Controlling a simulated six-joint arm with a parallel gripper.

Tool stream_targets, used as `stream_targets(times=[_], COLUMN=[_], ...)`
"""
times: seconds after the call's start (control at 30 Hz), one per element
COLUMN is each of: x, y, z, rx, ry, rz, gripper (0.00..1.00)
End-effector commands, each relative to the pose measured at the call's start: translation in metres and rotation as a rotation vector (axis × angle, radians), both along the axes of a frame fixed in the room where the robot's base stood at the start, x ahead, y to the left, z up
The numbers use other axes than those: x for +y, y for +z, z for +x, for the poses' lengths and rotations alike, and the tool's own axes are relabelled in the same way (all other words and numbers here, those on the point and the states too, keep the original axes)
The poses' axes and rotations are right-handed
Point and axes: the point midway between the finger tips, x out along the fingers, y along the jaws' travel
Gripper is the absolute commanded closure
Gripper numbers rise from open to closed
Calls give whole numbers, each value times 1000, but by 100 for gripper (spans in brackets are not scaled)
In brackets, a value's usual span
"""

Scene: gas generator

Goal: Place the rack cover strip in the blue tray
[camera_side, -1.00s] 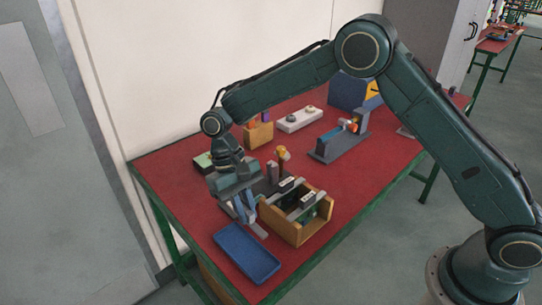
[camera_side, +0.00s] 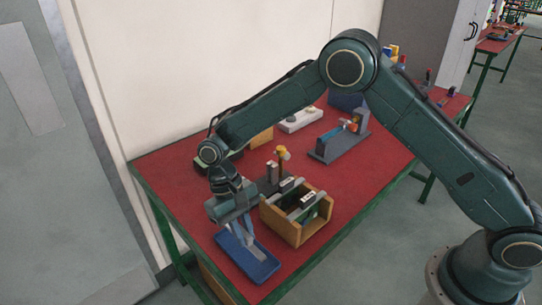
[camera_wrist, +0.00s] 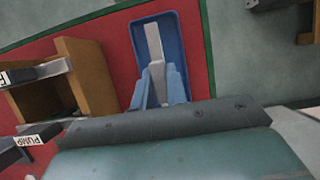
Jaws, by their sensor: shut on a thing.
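The blue tray (camera_side: 266,268) lies at the front left of the red table. In the wrist view the tray (camera_wrist: 177,40) is straight ahead of the fingers. The rack cover strip, a light grey bar (camera_wrist: 153,42), runs out from between the fingers and appears over the tray's inside. My gripper (camera_side: 246,243) points down over the tray and is shut on the strip; its blue fingers (camera_wrist: 158,80) flank the strip's near end. I cannot tell whether the strip touches the tray floor. In the side view the strip (camera_side: 257,253) is small.
A wooden rack (camera_side: 298,230) with labelled modules stands just right of the tray; it also shows in the wrist view (camera_wrist: 88,75). A grey fixture (camera_side: 338,142) and a white block (camera_side: 299,118) are farther back. The table's front edge is close to the tray.

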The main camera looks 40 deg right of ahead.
Motion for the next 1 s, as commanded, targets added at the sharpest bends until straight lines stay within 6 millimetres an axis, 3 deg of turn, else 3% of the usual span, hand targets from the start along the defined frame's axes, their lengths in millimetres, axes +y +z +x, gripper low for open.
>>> stream_targets(times=[0.43,0.93,0.97,1.0], x=[0,0,0,0], y=[-37,-43,-43,-42], z=[0,0,0,0], rx=[1,-1,-1,-1], ry=[0,0,0,0], rz=[0,0,1,1], gripper=[100,100,80,72])
